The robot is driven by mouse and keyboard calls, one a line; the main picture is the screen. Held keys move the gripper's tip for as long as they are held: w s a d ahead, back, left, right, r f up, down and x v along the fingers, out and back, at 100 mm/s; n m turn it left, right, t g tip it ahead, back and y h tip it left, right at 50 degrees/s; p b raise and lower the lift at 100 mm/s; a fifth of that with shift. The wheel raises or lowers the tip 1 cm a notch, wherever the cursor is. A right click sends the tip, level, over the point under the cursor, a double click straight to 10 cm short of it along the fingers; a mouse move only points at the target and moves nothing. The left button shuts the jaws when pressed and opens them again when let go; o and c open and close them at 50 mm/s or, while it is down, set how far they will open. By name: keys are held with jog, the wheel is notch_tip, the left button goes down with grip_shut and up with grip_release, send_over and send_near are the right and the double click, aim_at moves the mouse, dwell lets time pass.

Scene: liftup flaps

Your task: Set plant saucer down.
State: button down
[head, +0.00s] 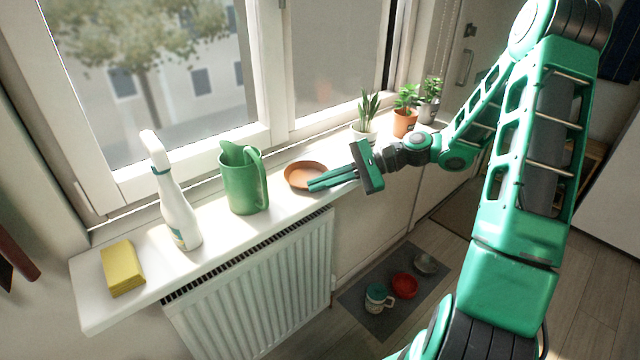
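The plant saucer (299,172) is a shallow, round terracotta-brown dish at the front part of the white window sill, right of the green jug. It looks about level. My gripper (312,186) reaches in from the right, and its two green fingers lie close together across the saucer's near right rim. They look shut on that rim, though the fingers hide the contact itself. I cannot tell whether the saucer's underside touches the sill or hangs slightly above it.
A radiator (260,295) is below. A floor mat (358,290) holds a mug and bowls.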

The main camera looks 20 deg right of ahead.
jog(key=shift+f, duration=0.1)
jog(key=c, duration=2.3)
grip_release()
jog(key=v, duration=1.2)
jog(key=s+a+f+n+g+h, duration=0.2)
jog(key=s+f+n+g+h, duration=0.15)
jog(key=s+h, duration=0.35)
jog(key=s+d+r+n+h, duration=0.1)
jog(key=s+h, duration=0.1)
jog(key=s, duration=0.5)
jog(key=s+d+r+n+h, duration=0.1)
jog(key=s+d+n+h, duration=0.1)
jog(key=s, duration=0.4)
jog(key=s+d+r+n+h, duration=0.1)
jog(key=s+d+r+h, duration=0.1)
jog(key=s, duration=0.5)
jog(key=shift+s+g, duration=0.25)
jog(key=shift+s, duration=0.1)
